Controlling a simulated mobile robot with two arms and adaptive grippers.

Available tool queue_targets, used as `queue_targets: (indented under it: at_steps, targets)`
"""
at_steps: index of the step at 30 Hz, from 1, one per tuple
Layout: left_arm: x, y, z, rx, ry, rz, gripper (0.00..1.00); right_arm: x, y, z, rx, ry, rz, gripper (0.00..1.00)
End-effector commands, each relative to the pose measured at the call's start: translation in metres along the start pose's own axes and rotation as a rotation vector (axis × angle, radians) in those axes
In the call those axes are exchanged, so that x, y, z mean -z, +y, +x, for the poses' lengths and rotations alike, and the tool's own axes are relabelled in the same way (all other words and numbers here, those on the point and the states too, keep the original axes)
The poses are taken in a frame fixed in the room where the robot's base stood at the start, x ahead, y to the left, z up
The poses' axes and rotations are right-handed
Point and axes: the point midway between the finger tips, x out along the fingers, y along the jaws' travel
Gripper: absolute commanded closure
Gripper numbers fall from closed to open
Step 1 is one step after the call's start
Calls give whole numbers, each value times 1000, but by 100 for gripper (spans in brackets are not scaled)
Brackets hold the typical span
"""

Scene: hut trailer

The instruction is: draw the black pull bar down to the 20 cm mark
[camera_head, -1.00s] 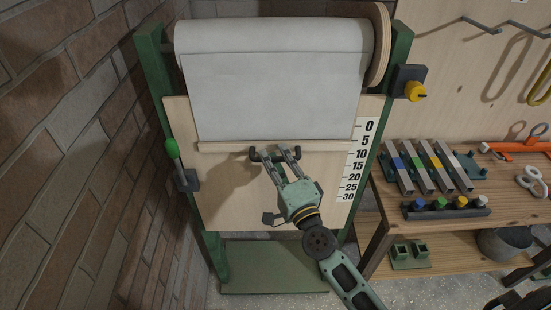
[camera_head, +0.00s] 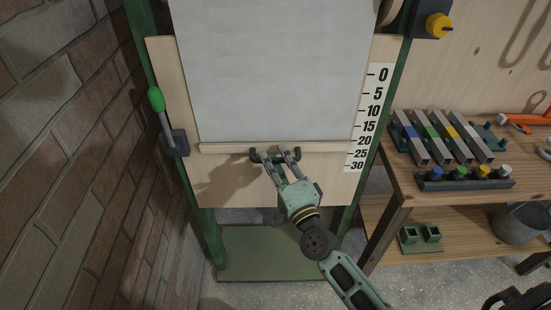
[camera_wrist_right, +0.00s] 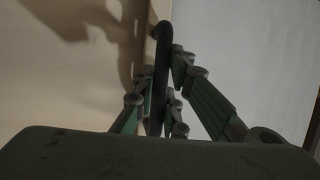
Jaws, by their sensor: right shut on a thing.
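The black pull bar (camera_head: 254,155) sits on a pale wooden strip (camera_head: 225,148) along the lower edge of the white paper sheet (camera_head: 275,75). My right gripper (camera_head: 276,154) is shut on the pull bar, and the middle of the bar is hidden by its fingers. In the right wrist view the dark bar (camera_wrist_right: 162,70) runs between the fingers. The scale (camera_head: 369,115) at the right runs from 0 down to 30. The strip is level with about the 20 mark, or slightly below it. My left gripper is not in view.
A green-handled lever (camera_head: 164,115) is on the board's left side, near a brick wall. A yellow knob (camera_head: 438,26) is at the upper right. A wooden bench (camera_head: 420,190) with several metal bars stands at the right.

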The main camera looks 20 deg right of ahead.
Motion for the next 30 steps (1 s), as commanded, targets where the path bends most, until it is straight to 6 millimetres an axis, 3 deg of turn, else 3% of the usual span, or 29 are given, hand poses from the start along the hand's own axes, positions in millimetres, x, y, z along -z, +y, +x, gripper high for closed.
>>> queue_targets:
  at_steps: [14, 15, 21, 30]
  targets:
    - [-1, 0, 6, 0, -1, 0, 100, 0, 6, -1, 1, 0, -8, 100]
    - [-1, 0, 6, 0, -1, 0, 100, 0, 6, -1, 1, 0, -8, 85]
    - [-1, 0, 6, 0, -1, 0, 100, 0, 6, -1, 1, 0, -5, 69]
    - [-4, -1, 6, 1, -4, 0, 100, 0, 6, -2, 1, 0, -2, 69]
